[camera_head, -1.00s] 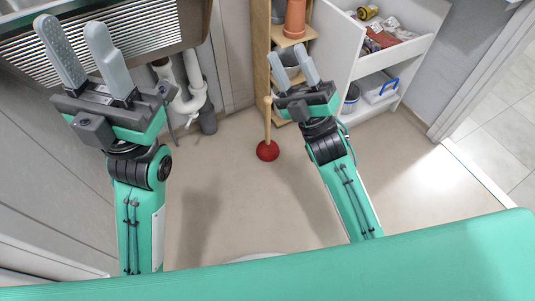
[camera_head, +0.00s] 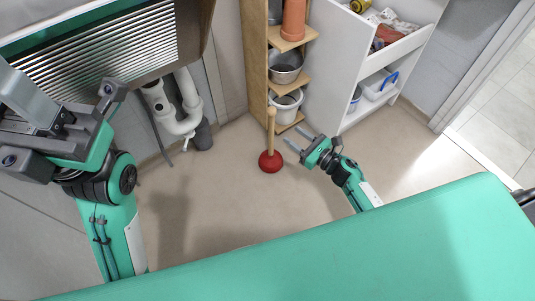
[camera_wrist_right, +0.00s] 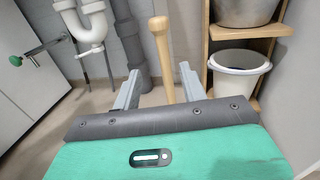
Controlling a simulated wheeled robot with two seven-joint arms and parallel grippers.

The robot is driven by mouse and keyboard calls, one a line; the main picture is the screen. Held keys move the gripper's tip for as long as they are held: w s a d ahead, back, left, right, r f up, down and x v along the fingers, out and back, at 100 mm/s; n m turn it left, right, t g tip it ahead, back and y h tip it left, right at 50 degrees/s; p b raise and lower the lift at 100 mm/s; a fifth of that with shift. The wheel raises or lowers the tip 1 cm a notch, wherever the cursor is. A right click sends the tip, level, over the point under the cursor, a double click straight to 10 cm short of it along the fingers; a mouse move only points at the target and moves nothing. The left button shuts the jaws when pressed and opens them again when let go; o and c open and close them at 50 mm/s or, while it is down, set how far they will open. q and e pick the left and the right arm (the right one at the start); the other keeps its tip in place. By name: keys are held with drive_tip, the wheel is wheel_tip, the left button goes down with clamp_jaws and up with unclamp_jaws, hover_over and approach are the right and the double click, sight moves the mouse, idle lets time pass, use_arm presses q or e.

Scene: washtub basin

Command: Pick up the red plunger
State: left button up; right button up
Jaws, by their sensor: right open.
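The red plunger (camera_head: 270,161) stands upright on the floor, its red cup down and its wooden handle pointing up. My right gripper (camera_head: 294,136) is open and low, just right of the handle, with its fingers pointing toward it. In the right wrist view, the wooden handle of the plunger (camera_wrist_right: 162,60) shows between the two open fingers of the right gripper (camera_wrist_right: 158,82); the red cup is hidden there. My left gripper (camera_head: 28,98) is at the left edge, cut off by the frame, far from the plunger.
A wooden shelf (camera_head: 255,60) with a metal pot (camera_head: 286,72) and a white bucket (camera_head: 286,105) stands behind the plunger. A white cabinet (camera_head: 335,70) with an open drawer is to its right. White drain pipes (camera_head: 180,125) are at left. Floor around the plunger is clear.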

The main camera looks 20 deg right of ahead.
sight(272, 117)
drive_tip(key=b+x, duration=0.1)
drive_tip(key=x, duration=0.5)
drive_tip(key=shift+r+b+x, duration=0.15)
drive_tip(key=shift+b+x, duration=0.35)
drive_tip(key=shift+x, duration=0.85)
drive_tip(key=shift+r+b+x, duration=0.2)
drive_tip(key=shift+b+x, duration=0.25)
drive_tip(key=shift+x, duration=0.95)
drive_tip(key=shift+d, duration=0.2)
clamp_jaws()
